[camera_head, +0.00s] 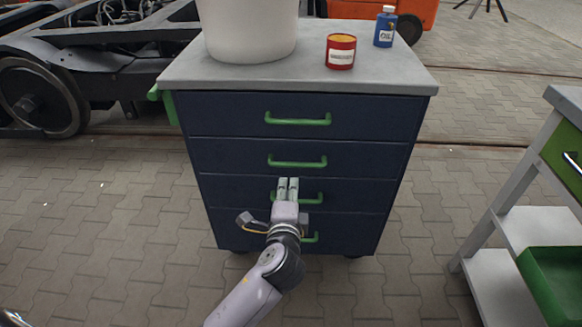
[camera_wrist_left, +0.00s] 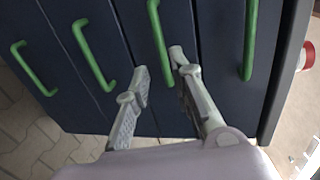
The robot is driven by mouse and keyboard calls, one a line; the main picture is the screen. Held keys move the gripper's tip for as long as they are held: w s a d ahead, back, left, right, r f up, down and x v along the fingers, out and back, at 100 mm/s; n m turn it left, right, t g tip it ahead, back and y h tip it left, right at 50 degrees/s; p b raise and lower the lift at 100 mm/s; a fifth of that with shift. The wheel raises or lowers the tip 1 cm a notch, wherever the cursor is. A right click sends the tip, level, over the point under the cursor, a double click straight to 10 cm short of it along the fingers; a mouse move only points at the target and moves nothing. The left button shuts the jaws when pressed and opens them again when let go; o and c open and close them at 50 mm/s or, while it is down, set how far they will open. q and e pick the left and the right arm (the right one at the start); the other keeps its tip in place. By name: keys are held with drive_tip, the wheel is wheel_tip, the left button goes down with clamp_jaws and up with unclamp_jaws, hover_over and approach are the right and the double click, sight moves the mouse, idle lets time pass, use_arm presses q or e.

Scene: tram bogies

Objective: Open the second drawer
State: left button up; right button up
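A dark blue drawer cabinet (camera_head: 290,150) has several stacked drawers, each with a green bar handle. The second drawer's front (camera_head: 225,158) looks closed, and its handle (camera_head: 297,162) shows in full. My left gripper (camera_head: 288,181) is in front of the cabinet, its fingertips just below that handle in the head view and covering part of the third handle (camera_head: 312,198). In the left wrist view the gripper (camera_wrist_left: 160,66) is open, and the second handle (camera_wrist_left: 156,32) runs between its fingertips. I see no contact. My right gripper is out of view.
On the cabinet's grey top (camera_head: 390,72) stand a white bucket (camera_head: 250,28), a red can (camera_head: 341,52) and a blue oil bottle (camera_head: 385,28). A bench with a green drawer (camera_head: 567,155) and a green bin (camera_head: 552,290) is at right. Paved floor between is clear.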

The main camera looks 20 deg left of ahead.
sight(291, 163)
use_arm(q)
drive_tip(key=b+x, duration=0.2)
drive_tip(key=x, duration=1)
drive_tip(key=shift+w+a+f, duration=0.15)
drive_tip(key=shift+w+a, duration=0.05)
drive_tip(key=shift+w, duration=0.4)
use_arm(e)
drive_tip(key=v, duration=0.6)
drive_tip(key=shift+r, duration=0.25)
use_arm(q)
drive_tip(key=shift+c, duration=0.2)
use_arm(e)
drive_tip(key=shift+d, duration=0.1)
use_arm(q)
clamp_jaws()
